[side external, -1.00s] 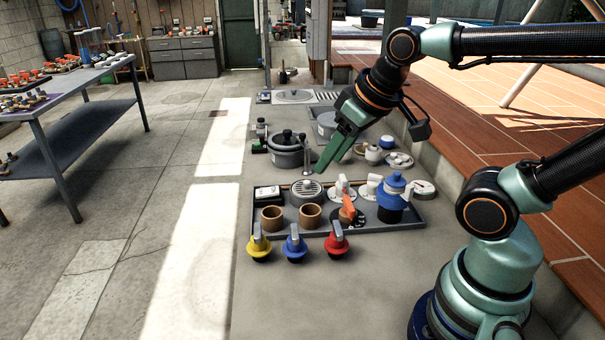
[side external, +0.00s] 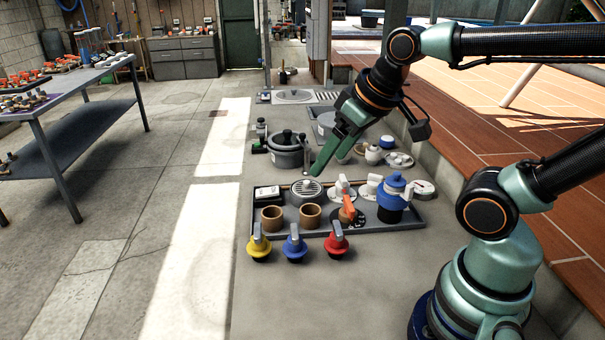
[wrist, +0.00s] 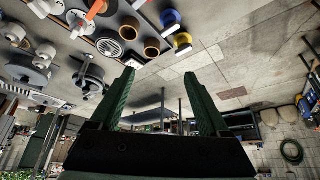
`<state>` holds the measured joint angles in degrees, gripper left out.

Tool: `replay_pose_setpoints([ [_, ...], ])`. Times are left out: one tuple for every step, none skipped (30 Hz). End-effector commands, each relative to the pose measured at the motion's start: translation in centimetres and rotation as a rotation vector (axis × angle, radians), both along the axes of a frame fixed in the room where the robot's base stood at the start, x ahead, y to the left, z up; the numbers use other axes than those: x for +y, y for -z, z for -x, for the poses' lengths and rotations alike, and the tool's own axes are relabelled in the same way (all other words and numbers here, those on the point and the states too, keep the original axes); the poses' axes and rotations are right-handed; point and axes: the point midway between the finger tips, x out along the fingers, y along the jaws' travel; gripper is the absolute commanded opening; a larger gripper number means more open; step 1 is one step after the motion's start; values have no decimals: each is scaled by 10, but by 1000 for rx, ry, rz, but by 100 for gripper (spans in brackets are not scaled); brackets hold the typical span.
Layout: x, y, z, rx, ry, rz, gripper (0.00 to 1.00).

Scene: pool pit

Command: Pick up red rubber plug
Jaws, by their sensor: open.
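The red plug (side external: 336,240), with a grey handle on top, stands upright on the grey counter at the front of the tray, in the side view. It is the rightmost in a row beside the blue plug (side external: 295,244) and the yellow plug (side external: 259,244). My gripper (side external: 318,172) has green fingers and hangs above and behind the tray, well apart from the red plug. In the wrist view my gripper (wrist: 157,75) is open and empty. There the blue plug (wrist: 170,18) and yellow plug (wrist: 183,41) show near the top; the red one is cut off or hidden.
The grey tray (side external: 270,233) holds two brown cups, a round drain grate (side external: 306,190), white valves and a blue-topped canister (side external: 394,200). A grey pot (side external: 287,157) stands behind. The counter in front of the plugs is clear. A work table (side external: 60,100) stands left.

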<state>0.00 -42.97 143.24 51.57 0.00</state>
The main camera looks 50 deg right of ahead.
Motion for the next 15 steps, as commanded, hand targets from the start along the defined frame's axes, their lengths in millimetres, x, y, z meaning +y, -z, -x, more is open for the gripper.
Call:
replay_pose_setpoints([
  [0, 0, 0, 0, 1, 0, 80],
  [0, 0, 0, 2, 4, -2, 80],
  [-1, 1, 0, 7, 17, -8, 80],
  [-1, 2, -1, 14, 34, -16, 80],
  [-2, 3, -1, 23, 59, -27, 80],
  [-4, 6, -2, 41, 105, -47, 80],
  [-5, 9, -3, 58, 149, -66, 80],
  [-7, 12, -3, 77, 202, -88, 80],
  [-10, 16, -4, 106, 285, -120, 80],
  [-12, 20, -5, 129, 355, -145, 80],
  [-14, 25, -6, 153, 427, -170, 80],
  [-17, 30, -7, 184, 530, -202, 80],
  [-20, 35, -7, 208, 609, -225, 80],
  [-22, 39, -8, 230, 687, -246, 80],
  [-25, 45, -8, 259, 791, -270, 80],
])
